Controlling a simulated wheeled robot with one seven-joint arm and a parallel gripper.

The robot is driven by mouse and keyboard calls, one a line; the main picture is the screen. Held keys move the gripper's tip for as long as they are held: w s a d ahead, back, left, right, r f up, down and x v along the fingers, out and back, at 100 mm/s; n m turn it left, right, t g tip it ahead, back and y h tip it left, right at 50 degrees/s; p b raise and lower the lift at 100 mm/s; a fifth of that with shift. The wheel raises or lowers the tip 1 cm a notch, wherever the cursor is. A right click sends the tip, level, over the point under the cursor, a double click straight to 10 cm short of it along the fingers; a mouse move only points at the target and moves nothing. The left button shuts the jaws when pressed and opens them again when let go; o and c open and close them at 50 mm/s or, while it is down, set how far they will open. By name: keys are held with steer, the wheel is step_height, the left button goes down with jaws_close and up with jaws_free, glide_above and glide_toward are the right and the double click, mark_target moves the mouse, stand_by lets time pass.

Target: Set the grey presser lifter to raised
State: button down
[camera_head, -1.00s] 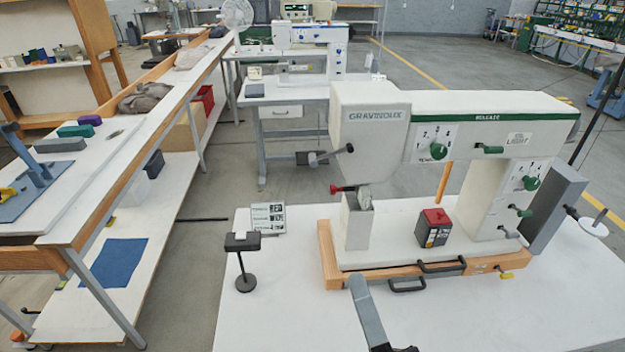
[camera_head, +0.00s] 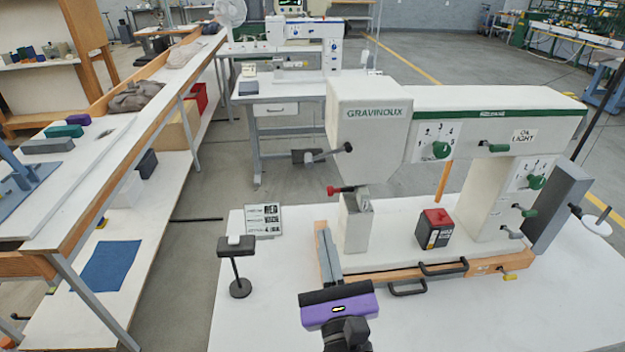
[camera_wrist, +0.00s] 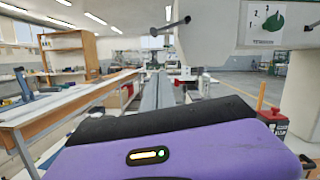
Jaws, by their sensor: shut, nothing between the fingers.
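The white press marked GRAVINOUX (camera_head: 375,135) stands on the white table. A small grey lever (camera_head: 510,233) sits low on its right column, below two green levers; it looks like the grey lifter, but its setting is too small to read. My gripper (camera_head: 323,231) is shut and empty, its grey fingers pointing away from the head camera, in front of the orange base's left end. It is far to the left of the grey lever and apart from it. In the wrist view the closed fingers (camera_wrist: 158,88) reach forward beyond the purple housing.
A red-topped black box (camera_head: 434,229) stands on the press bed. A red-knobbed lever (camera_head: 341,190) and a bar with a black ball (camera_head: 348,147) are near the head. Black handles (camera_head: 443,268) project in front. A small black stand (camera_head: 236,248) is at left. The front right tabletop is clear.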

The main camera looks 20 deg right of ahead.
mark_target(327, 155)
steer(key=shift+w, duration=0.1)
steer(key=w+d+r+p, duration=0.1)
steer(key=w+r+p, duration=0.4)
steer(key=w, duration=0.4)
steer(key=shift+w+d+r, duration=0.2)
steer(key=shift+d+r, duration=0.2)
steer(key=shift+r, duration=0.3)
steer(key=shift+a+r+m, duration=0.2)
steer(key=shift+r+m, duration=0.1)
steer(key=shift+m, duration=0.3)
steer(key=shift+w+a+r+m+g+h+b, duration=0.15)
steer(key=shift+r+m+h, duration=0.5)
steer(key=shift+m, duration=0.75)
steer(key=shift+a+r+m+g+h+b, duration=0.3)
steer(key=shift+r+m, duration=0.6)
steer(key=shift+m, duration=0.5)
steer(key=shift+w+a+r+m+g+h+b, duration=0.15)
steer(key=shift+r+m+h, duration=0.5)
steer(key=shift+m, duration=0.75)
steer(key=shift+r, duration=0.2)
